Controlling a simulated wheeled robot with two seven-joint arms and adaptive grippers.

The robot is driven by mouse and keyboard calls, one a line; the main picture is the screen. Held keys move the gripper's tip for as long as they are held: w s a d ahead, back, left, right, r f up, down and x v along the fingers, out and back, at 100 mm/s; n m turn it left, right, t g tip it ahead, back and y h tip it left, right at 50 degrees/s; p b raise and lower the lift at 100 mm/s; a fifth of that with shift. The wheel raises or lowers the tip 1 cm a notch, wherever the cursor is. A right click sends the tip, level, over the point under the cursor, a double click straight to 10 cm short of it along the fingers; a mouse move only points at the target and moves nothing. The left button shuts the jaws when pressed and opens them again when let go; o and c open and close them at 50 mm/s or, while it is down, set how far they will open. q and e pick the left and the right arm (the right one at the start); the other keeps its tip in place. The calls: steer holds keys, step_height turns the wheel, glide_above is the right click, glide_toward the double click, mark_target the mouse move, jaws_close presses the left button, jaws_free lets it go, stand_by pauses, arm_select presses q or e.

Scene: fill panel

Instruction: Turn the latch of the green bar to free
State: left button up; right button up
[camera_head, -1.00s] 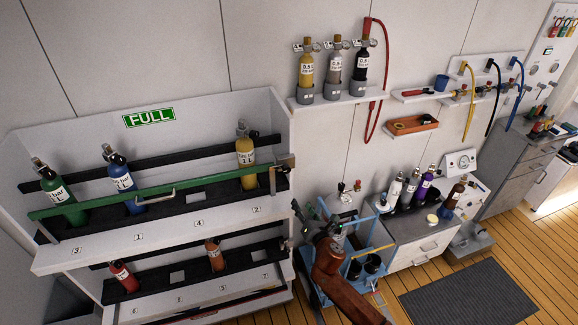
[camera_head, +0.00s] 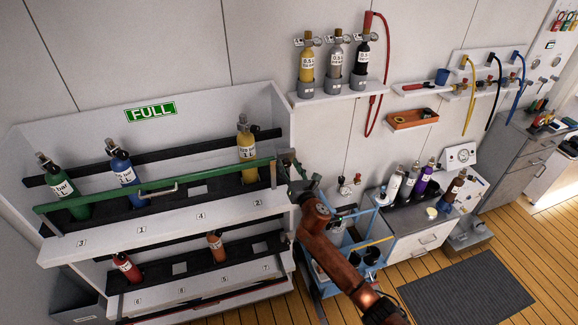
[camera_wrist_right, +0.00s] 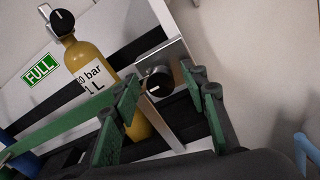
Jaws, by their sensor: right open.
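The green bar (camera_head: 110,195) runs across the front of the upper shelf of the rack marked FULL; it also shows in the right wrist view (camera_wrist_right: 62,126). At its right end the latch shows in the right wrist view as a round black knob (camera_wrist_right: 157,84) with a pale mark, on a metal plate. My right gripper (camera_head: 293,176) is close to the rack's right end. In the right wrist view its open, empty green fingers (camera_wrist_right: 170,108) frame the knob, which appears beyond the tips; contact cannot be told. In the head view the gripper largely hides the latch. My left gripper is out of view.
A yellow cylinder (camera_head: 246,150) stands behind the bar near the latch, with blue (camera_head: 124,174) and green (camera_head: 68,190) ones further left. A blue cart (camera_head: 372,248) stands right of the rack, close to my right arm.

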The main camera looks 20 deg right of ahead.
steer(key=shift+c, duration=0.5)
jaws_close()
steer(key=shift+m, duration=0.3)
steer(key=m, duration=0.3)
steer(key=shift+f+m+b, duration=0.1)
steer(key=shift+m+b, duration=0.25)
steer(key=shift+m, duration=0.05)
steer(key=m, duration=0.4)
steer(key=shift+m+b, duration=0.3)
steer(key=m, duration=0.4)
steer(key=shift+f+m, duration=0.1)
steer(key=shift+m, duration=0.2)
steer(key=m, duration=0.4)
steer(key=shift+d+h+b, duration=0.1)
steer(key=shift+h+b, duration=0.2)
steer(key=shift+m, duration=0.5)
